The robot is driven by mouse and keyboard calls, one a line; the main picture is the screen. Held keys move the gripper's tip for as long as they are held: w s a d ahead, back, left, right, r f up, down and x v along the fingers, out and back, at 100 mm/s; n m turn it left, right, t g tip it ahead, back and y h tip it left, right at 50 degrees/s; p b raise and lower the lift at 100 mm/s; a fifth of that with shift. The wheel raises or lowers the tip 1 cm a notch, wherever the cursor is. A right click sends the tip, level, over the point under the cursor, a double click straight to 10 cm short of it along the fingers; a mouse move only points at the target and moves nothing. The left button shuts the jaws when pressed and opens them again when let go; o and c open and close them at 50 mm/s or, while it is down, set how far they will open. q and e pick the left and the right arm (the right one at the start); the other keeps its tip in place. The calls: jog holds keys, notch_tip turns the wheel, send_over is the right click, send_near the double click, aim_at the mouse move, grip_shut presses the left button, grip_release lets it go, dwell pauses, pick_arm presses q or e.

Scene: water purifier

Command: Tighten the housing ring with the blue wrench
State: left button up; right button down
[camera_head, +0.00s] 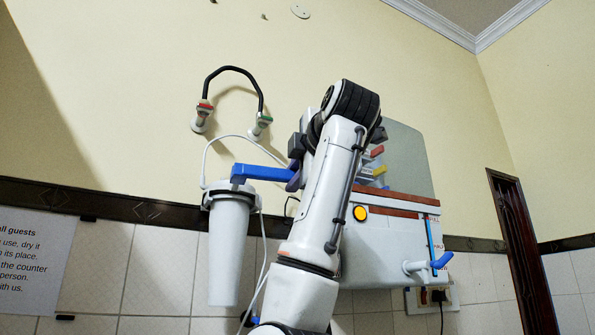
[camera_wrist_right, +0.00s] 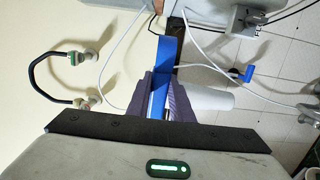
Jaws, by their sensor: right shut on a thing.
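The blue wrench (camera_head: 262,174) reaches left from my right gripper (camera_head: 294,176) to the top of the white filter housing (camera_head: 228,250). Its far end sits at the level of the housing ring (camera_head: 232,188), over or against the cap; I cannot tell whether it fits around the ring. In the right wrist view the purple-grey fingers (camera_wrist_right: 166,86) are shut on the wrench (camera_wrist_right: 166,52), which lies between them. The white housing (camera_wrist_right: 212,98) shows partly behind the fingers there. My right arm hides part of the purifier. My left gripper is not in view.
The purifier body (camera_head: 385,240) with a blue tap (camera_head: 441,260) hangs on the wall behind my arm. A black hose (camera_head: 234,69) joins two wall valves above the housing. A thin white tube (camera_head: 207,150) loops beside the wrench.

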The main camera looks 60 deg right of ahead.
aim_at(271, 178)
jog(key=shift+p+x, duration=0.7)
jog(key=shift+x, duration=1.95)
jog(key=shift+d, duration=0.1)
jog(key=shift+a+m+g+h, duration=0.7)
jog(key=shift+a+h, duration=0.2)
jog(key=shift+a, duration=0.1)
jog(key=shift+w+a+m+g+h, duration=0.1)
jog(key=shift+a+m+g+h, duration=0.45)
jog(key=shift+a, duration=0.2)
jog(key=shift+w+a+m+g+h, duration=0.15)
jog(key=shift+a+m+g+h, duration=0.3)
jog(key=shift+a+g, duration=0.25)
jog(key=shift+a, duration=0.1)
